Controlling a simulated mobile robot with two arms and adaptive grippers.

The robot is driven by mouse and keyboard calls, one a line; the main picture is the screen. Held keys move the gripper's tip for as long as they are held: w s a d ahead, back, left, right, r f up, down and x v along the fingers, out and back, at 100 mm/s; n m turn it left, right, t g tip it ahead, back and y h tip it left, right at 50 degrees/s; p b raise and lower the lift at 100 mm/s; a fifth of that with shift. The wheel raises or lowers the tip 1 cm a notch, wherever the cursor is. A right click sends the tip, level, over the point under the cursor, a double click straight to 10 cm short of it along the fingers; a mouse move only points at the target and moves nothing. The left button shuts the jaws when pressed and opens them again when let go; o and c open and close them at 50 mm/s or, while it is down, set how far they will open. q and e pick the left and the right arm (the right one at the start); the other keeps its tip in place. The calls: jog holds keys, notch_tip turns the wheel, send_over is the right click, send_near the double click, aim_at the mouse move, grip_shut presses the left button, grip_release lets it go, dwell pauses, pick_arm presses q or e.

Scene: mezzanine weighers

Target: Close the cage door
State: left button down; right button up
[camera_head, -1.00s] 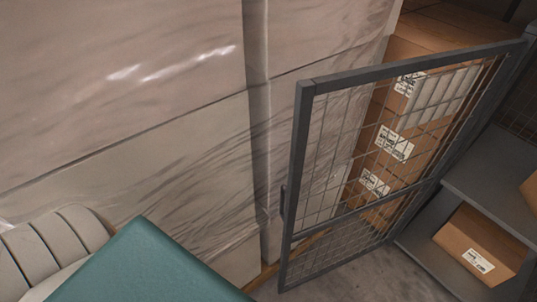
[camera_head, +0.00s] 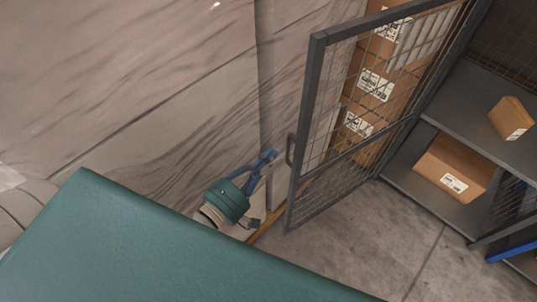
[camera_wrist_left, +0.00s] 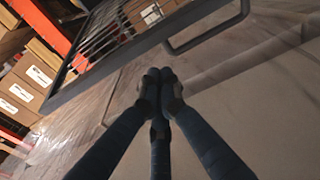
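The cage door (camera_head: 312,120), a grey frame with wire mesh, stands open in the head view, with shelves showing to its right. Its dark loop handle (camera_head: 290,150) is on the left upright of the frame. The door frame (camera_wrist_left: 150,38) and the handle (camera_wrist_left: 207,28) also show in the left wrist view. My left gripper (camera_head: 268,157) is just left of the handle in the head view, apart from it. In the left wrist view its fingertips (camera_wrist_left: 161,77) meet with nothing between them, below the handle. My right gripper is not in view.
Wrapped pale stacks (camera_head: 150,90) fill the left, close behind my left gripper. Labelled cartons show behind the mesh. A shelf (camera_head: 405,190) holds a carton (camera_head: 452,167) inside the cage. The concrete floor (camera_head: 345,235) in front of the door is clear.

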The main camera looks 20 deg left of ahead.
pick_arm(q)
jog(key=p+x, duration=0.1)
jog(key=x, duration=0.6)
jog(key=shift+w+d+f, duration=0.1)
